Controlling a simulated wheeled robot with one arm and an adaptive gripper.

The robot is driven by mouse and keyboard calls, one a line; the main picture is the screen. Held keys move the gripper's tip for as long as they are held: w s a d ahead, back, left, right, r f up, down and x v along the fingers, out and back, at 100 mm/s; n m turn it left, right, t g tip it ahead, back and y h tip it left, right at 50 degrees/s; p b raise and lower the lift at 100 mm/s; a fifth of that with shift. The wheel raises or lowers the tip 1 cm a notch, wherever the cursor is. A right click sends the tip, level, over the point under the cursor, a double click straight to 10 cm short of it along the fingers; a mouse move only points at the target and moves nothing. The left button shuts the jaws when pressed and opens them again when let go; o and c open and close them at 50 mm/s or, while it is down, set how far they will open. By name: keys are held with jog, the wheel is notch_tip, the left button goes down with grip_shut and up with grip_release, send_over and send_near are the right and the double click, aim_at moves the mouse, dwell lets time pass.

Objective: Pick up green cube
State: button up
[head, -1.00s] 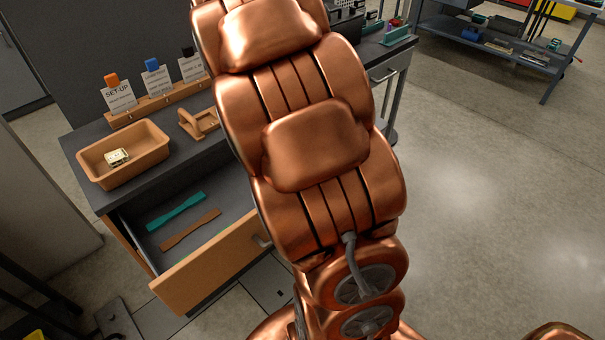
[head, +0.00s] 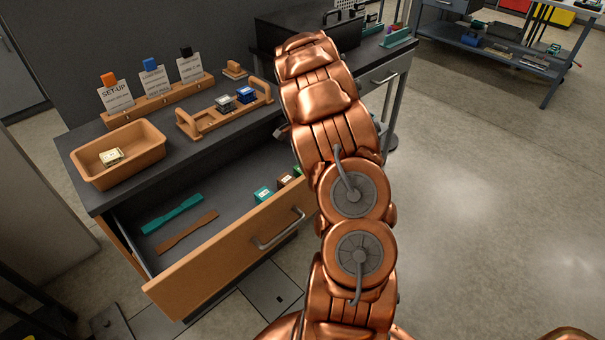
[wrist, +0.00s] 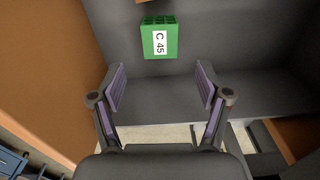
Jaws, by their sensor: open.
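The green cube (wrist: 158,44) with a white "C 45" label sits on the grey floor of the open drawer, in the top middle of the wrist view. In the head view only a sliver of the green cube (head: 298,171) shows beside my arm. My gripper (wrist: 161,86) is open and empty. Its two fingers are spread wider than the cube, which lies ahead of the fingertips and roughly in line with the gap. In the head view my arm hides most of the gripper.
The open drawer (head: 232,250) also holds a teal cube (head: 264,195), a brown cube (head: 285,181), a teal strip (head: 172,214) and a brown strip (head: 187,231). Its front panel stands close by. On the cabinet top are a tan bin (head: 148,171), a wooden rack (head: 205,124) and a card holder (head: 160,102).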

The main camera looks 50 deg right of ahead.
jog(key=shift+w+a+f+p, duration=0.1)
jog(key=shift+a+f+p, duration=0.15)
jog(key=shift+f, duration=0.95)
jog(key=shift+s+a+f+p, duration=0.1)
jog(key=shift+f+p, duration=0.2)
jog(key=shift+f, duration=0.9)
jog(key=shift+w+a+f+p, duration=0.1)
jog(key=shift+a+f+p, duration=0.15)
jog(key=shift+f, duration=0.95)
jog(key=c, duration=1.1)
